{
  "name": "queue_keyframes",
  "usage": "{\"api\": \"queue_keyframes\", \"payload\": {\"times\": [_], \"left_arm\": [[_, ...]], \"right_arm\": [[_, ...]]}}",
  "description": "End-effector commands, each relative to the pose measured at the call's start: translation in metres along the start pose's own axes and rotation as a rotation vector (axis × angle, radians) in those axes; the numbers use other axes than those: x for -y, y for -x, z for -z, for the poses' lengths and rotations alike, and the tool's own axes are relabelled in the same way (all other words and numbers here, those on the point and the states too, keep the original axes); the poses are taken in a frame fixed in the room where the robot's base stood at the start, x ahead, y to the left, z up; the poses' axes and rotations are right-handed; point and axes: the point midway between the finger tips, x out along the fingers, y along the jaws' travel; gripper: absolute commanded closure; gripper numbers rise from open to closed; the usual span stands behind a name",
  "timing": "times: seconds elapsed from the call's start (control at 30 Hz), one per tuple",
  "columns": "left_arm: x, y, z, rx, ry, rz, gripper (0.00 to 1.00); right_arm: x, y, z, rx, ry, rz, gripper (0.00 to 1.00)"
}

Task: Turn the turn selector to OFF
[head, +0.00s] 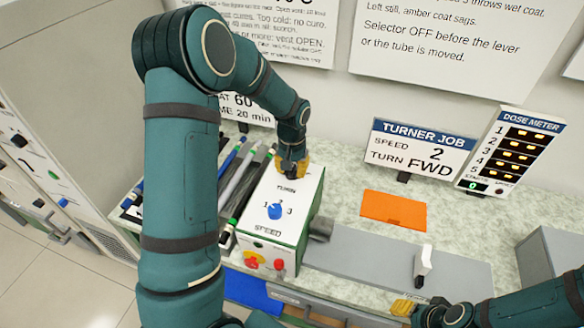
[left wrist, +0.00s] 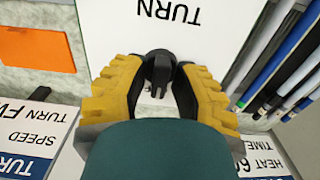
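The turner control box (head: 303,233) stands on the bench with a white top. Its turn selector, a black knob (left wrist: 159,68), shows in the left wrist view beyond the printed word TURN. In the head view my left gripper hides it. My left gripper (head: 293,168) points down at the knob, and its yellow fingers flank it on both sides in the left wrist view (left wrist: 159,78). I cannot tell whether they press on it. The selector's setting cannot be read. My right gripper (head: 403,308) is at the lower right, away from the box, its opening unclear.
An orange sheet (head: 394,209), a TURNER JOB sign (head: 418,148) reading FWD and a dose meter (head: 513,150) stand right.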

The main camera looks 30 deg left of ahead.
Motion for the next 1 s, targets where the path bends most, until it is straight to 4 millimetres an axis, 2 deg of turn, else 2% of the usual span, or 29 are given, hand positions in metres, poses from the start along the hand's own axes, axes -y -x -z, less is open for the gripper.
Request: {"api": "queue_keyframes", "payload": {"times": [0.33,0.47,0.57,0.8,1.0], "left_arm": [[0.000,0.001,0.001,-0.003,0.001,0.000,0.56],[0.000,0.009,0.002,-0.006,0.001,0.000,0.56],[0.000,0.024,0.002,-0.008,0.001,0.000,0.56],[0.000,0.073,0.002,-0.008,0.001,-0.001,0.56],[0.000,0.105,0.001,-0.005,0.000,0.000,0.56]], "right_arm": [[0.000,0.000,0.000,0.000,0.000,0.000,0.53],[0.000,0.000,0.000,0.000,0.000,0.000,0.53],[0.000,0.000,0.000,0.000,0.000,0.000,0.53],[0.000,0.000,0.000,0.000,0.000,0.000,0.53],[0.000,0.000,0.000,0.000,0.000,0.000,0.53]]}}
